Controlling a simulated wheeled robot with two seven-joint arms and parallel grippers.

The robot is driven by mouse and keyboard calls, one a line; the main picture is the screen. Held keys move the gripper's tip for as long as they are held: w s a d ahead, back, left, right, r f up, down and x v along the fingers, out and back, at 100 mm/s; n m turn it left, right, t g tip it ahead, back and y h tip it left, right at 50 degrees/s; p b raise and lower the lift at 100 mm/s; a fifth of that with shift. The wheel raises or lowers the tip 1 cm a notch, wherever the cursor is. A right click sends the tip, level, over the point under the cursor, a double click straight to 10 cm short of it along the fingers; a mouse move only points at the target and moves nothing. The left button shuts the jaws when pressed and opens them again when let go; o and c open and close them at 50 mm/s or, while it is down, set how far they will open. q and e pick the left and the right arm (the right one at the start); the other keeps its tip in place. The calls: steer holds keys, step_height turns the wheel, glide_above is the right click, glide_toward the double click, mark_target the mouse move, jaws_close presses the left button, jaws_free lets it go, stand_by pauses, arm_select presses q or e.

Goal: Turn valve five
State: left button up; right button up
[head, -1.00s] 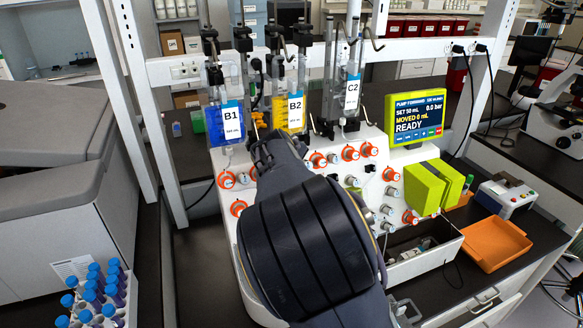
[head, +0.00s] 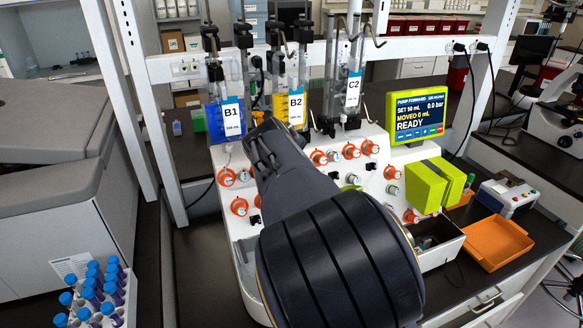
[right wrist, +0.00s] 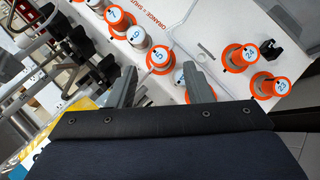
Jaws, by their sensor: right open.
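In the right wrist view, valve five (right wrist: 160,57) is an orange-collared knob with a white cap marked 5, on the sloped white panel (right wrist: 215,25). My right gripper (right wrist: 158,72) is open, with one finger on each side of the space just in front of valve five. Whether the fingers touch it cannot be told. In the head view my right gripper (head: 264,145) is over the upper left of the panel, below the B2 column (head: 296,108), and my arm hides the valves behind it. My left gripper is not in view.
The B1 column (head: 231,120) and C2 column (head: 353,90) rise behind the panel. A pump screen (head: 418,116) reads READY. An orange tray (head: 497,243) lies at right.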

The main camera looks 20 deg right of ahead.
steer(key=shift+v, duration=1.7)
steer(key=shift+d, duration=0.1)
